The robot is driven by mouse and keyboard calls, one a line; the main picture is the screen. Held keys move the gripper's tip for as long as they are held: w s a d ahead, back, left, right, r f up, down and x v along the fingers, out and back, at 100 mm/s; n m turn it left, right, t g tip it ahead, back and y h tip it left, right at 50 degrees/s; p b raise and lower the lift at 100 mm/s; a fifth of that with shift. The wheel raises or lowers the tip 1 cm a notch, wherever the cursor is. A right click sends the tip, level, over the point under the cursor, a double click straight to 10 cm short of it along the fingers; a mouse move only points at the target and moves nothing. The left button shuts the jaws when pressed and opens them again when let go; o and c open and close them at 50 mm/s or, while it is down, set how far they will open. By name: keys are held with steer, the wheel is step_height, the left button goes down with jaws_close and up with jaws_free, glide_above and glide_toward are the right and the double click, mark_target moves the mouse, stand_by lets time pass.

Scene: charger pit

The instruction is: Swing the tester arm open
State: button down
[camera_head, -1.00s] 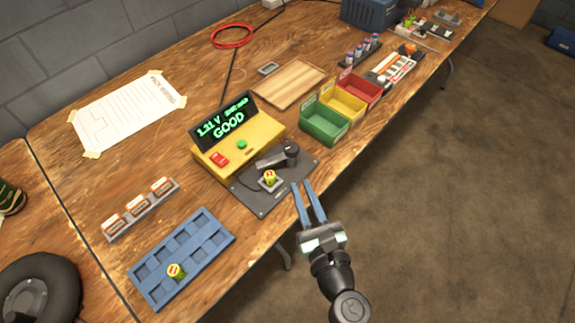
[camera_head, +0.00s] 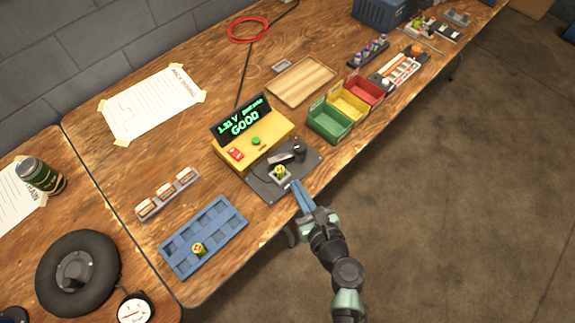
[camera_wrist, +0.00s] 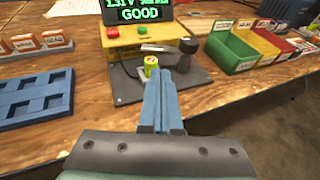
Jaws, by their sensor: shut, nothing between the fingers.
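The yellow tester (camera_head: 254,136) stands on the bench, and its screen (camera_head: 241,119) reads 1.31 V and GOOD. The tester arm (camera_head: 284,158) is a grey bar reaching left from a dark post (camera_head: 299,149) on the dark base plate (camera_head: 262,186). A yellow-green battery (camera_head: 279,172) stands upright in the cradle just in front of the arm; whether the arm touches it I cannot tell. My gripper (camera_head: 297,183) is shut and empty at the plate's front edge, close to the battery. In the wrist view the fingers (camera_wrist: 163,74) are together and hide part of the plate.
Green, yellow and red bins (camera_head: 330,123) stand right of the tester. A blue tray (camera_head: 222,218) with one battery (camera_head: 199,249) lies at the front left. A grey rack (camera_head: 168,192) of small boxes is behind it. The wooden board (camera_head: 300,81) is at the back. Free floor lies right of the bench.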

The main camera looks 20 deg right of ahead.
mark_target(282, 159)
steer(key=x, duration=0.4)
steer(key=r+x, duration=0.1)
steer(key=x, duration=0.2)
steer(key=shift+w, duration=0.1)
